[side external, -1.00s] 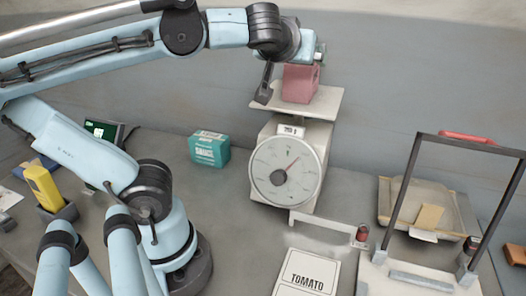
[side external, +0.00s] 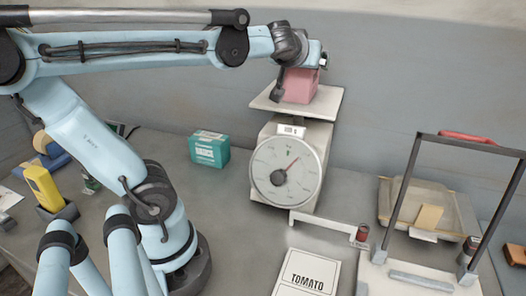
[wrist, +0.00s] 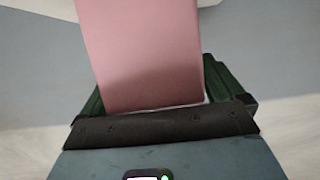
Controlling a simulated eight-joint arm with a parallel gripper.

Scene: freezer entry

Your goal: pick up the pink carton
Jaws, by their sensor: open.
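The pink carton (side external: 299,87) stands on the square top plate (side external: 325,103) of a white dial scale (side external: 290,160). My gripper (side external: 298,81) is at the carton from above in the side external view, with one dark finger to the carton's left. In the wrist view the pink carton (wrist: 145,55) fills the middle, between the green-black fingers of my open gripper (wrist: 155,90). Whether the fingers touch the carton is hidden.
A teal box (side external: 209,149) sits on the counter left of the scale. A white TOMATO card (side external: 306,272) lies in front. A dark-framed stand (side external: 440,215) and a tan tray (side external: 428,208) are at right. A yellow device (side external: 43,185) is at far left.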

